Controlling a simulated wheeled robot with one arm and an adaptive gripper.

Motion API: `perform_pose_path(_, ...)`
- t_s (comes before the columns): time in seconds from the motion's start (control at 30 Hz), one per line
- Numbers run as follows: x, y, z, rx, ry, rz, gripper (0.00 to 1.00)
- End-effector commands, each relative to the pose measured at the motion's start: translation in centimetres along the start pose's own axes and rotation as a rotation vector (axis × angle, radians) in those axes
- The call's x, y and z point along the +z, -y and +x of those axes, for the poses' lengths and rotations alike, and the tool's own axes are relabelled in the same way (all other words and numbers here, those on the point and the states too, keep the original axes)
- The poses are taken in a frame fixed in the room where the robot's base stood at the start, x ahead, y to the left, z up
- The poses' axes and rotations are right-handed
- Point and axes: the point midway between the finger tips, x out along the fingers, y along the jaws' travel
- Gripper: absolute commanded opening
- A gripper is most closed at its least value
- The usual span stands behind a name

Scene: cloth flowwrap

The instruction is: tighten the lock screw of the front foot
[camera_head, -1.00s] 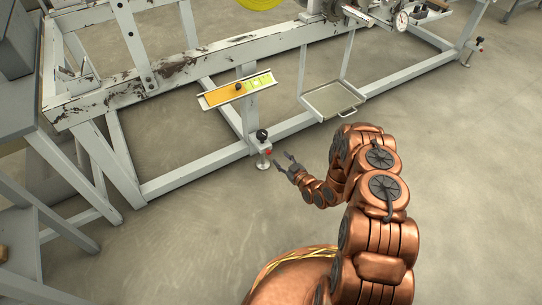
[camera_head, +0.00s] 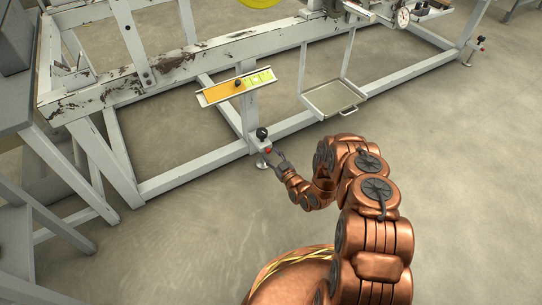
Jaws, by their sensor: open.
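The front foot (camera_head: 262,164) is a small round metal foot under the front corner of the white machine frame. Its lock screw (camera_head: 268,150) shows as a small red spot just above the foot. A black knob (camera_head: 261,133) sits above it on the frame. My gripper (camera_head: 272,157) is open, with its dark fingers pointing at the lock screw from the right. The fingertips are at or very close to the screw; I cannot tell whether they touch it.
The white frame's lower rails (camera_head: 195,173) run left and right of the foot. A tilted panel with a yellow and green strip (camera_head: 238,87) is above. A metal tray (camera_head: 333,98) hangs to the right. A grey table (camera_head: 22,125) stands at left. The floor in front is clear.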

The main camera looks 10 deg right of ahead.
Motion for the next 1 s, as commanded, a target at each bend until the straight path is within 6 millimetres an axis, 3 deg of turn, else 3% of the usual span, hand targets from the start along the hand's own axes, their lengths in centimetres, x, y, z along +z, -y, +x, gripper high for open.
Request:
perform_pose_path(0.4, -0.04, 0.00, 0.96, 0.000, 0.001, 0.001, 0.47)
perform_pose_path(0.87, -0.02, -0.02, 0.92, 0.001, 0.001, 0.001, 0.00)
perform_pose_path(1.0, -0.01, -0.04, 0.91, 0.001, 0.001, 0.001, 0.00)
